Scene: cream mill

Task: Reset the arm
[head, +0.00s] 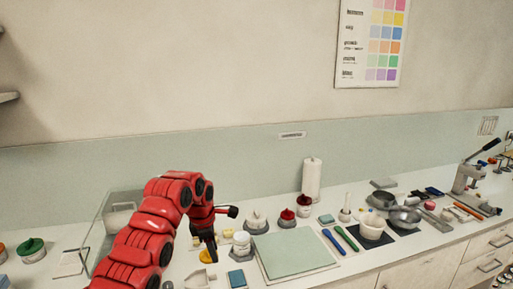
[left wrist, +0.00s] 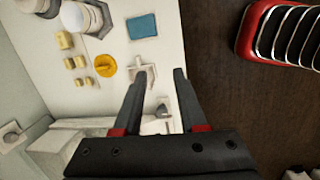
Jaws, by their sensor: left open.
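My left arm (head: 150,230) is red and reaches in from the lower left in the head view, bent over at the elbow. My left gripper (head: 212,250) points down over the left part of the counter. In the left wrist view my left gripper (left wrist: 158,75) has its two black fingers apart with nothing held between them. A small whitish piece (left wrist: 143,72) on the counter shows near the fingertips. My right arm and gripper are not in view.
A yellow round item (left wrist: 105,66) and a blue block (left wrist: 142,26) lie near the gripper. A pale green mat (head: 295,252), a paper towel roll (head: 312,180), bowls (head: 372,226) and a lever press (head: 470,175) stand rightward. Dark floor (left wrist: 240,110) lies beyond the counter edge.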

